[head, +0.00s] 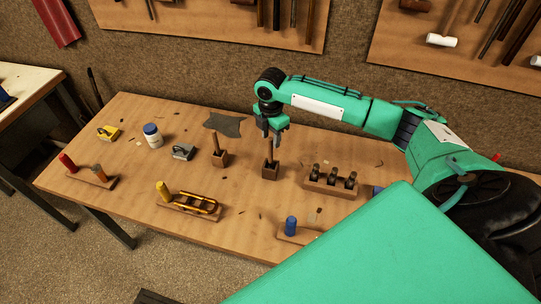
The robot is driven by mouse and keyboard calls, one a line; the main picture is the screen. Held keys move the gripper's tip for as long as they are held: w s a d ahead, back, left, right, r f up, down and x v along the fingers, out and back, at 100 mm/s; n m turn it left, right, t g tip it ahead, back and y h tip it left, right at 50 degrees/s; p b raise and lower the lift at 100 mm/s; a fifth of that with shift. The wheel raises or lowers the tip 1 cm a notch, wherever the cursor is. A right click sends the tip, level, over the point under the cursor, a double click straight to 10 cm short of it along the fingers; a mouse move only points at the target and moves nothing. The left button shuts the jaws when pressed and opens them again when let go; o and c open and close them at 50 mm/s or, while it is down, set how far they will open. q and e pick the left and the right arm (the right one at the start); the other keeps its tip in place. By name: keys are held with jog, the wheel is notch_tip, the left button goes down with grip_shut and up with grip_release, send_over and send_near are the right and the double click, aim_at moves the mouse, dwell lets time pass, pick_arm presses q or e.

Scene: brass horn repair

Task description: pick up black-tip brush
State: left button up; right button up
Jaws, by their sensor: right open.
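A thin upright brush (270,151) stands in a small dark wooden block (270,172) near the middle of the table. My right gripper (271,133) points down over it, open, with its fingertips at the brush's upper end. The gripper hides the top of this brush, so I cannot see its tip colour or whether the fingers touch it. A second brush-like stick (216,144) stands in another small wooden block (220,159) to the left. Its tip is too small to tell. My left gripper is not in view.
Right of the brush is a rack (330,182) with several dark pieces. A white jar (152,136), grey cloth (229,125) and small clamp-like items lie left and behind.

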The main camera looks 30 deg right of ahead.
jog(key=shift+f, duration=0.65)
jog(key=shift+f+p, duration=0.25)
jog(key=shift+p, duration=0.15)
jog(key=p, duration=0.2)
send_over(271, 162)
jog(key=f, duration=0.4)
jog(key=shift+w+d+f, duration=0.1)
jog(key=shift+w+d, duration=0.05)
jog(key=shift+w, duration=0.2)
jog(key=shift+f, duration=0.3)
grip_shut()
